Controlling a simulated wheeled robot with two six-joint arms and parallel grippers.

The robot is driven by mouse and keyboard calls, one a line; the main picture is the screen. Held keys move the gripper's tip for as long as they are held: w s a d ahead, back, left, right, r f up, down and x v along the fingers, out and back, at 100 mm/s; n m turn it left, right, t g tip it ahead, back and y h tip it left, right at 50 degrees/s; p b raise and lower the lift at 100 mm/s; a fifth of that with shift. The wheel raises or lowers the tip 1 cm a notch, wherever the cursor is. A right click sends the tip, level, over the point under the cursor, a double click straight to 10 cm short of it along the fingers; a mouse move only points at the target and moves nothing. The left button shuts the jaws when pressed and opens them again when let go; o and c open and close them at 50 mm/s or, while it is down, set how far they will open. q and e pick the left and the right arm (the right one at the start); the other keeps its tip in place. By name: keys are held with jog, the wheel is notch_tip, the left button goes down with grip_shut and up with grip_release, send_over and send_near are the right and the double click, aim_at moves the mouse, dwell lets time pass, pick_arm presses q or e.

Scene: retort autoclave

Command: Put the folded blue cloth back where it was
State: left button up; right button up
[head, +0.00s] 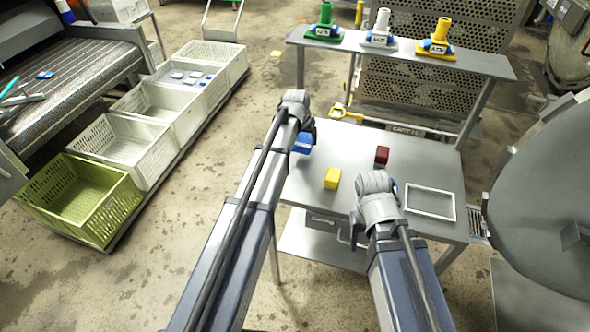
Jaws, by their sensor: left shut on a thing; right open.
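The folded blue cloth (302,144) is at the left edge of the steel table, right by the end of my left arm. My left gripper (307,132) is shut on it; its fingers are mostly hidden behind the wrist. I cannot tell whether the cloth touches the table top. My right gripper (391,184) is open over the right half of the table, close to the dark red block, its fingers largely hidden by its wrist.
The steel table (440,172) carries a yellow block (332,178), a dark red block (382,155) and a white rectangular frame (430,188). A raised shelf (485,66) behind holds green, white and yellow labelled items. Crates (121,222) line the left; a large round metal door (545,200) stands right.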

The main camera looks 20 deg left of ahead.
pick_arm(q)
notch_tip(320, 180, up, 6)
jog(key=f+p, duration=0.1)
jog(key=p, duration=0.3)
send_over(296, 173)
jog(key=s, duration=0.2)
jog(key=f+b, duration=1)
jog(key=shift+w+a, duration=0.1)
jog(key=shift+w, duration=0.2)
jog(key=shift+r, duration=0.1)
jog(key=o, duration=1)
